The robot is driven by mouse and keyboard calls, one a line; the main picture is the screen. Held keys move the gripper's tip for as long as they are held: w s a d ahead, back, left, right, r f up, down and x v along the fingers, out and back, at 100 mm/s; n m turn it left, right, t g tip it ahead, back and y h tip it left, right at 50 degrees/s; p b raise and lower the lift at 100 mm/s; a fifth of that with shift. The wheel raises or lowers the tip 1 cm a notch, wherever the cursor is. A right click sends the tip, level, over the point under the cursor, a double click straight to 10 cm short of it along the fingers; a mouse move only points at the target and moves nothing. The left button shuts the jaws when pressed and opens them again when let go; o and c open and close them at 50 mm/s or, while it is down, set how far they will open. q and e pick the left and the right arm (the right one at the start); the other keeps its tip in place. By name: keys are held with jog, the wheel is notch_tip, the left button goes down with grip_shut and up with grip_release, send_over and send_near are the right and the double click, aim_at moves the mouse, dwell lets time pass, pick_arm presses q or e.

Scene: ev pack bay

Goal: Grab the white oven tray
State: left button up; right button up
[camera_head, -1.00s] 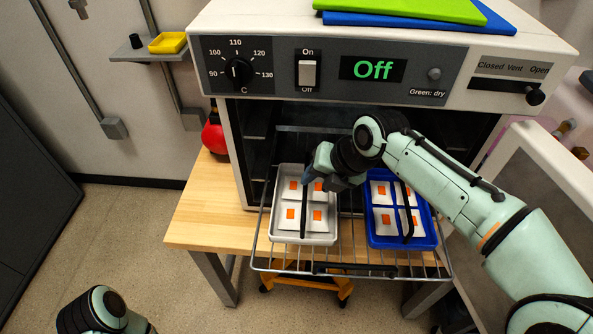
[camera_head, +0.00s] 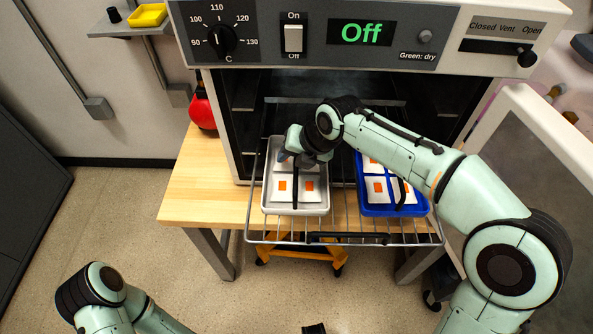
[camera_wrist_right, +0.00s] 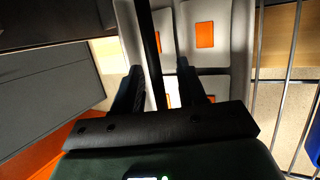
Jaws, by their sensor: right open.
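The white oven tray (camera_head: 296,210) rests on the left side of the pulled-out wire rack. It holds white packets with orange squares, and a dark bar handle (camera_head: 296,188) runs along its middle. My right gripper (camera_head: 303,158) is over the tray's far half and hides part of it. In the right wrist view the open fingers of my right gripper (camera_wrist_right: 161,76) stand on either side of the dark bar (camera_wrist_right: 151,45), with the white packets below. Contact with the bar cannot be told. My left arm shows at the lower left, with its gripper out of view.
A blue tray (camera_head: 394,211) with similar packets sits on the wire rack (camera_head: 345,238), right of the white one. The oven (camera_head: 262,78) reads Off, and its open door (camera_head: 540,165) stands at the right. A wooden bench (camera_head: 195,185) lies below.

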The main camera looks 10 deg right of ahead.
grip_shut()
jog(key=shift+r, duration=0.15)
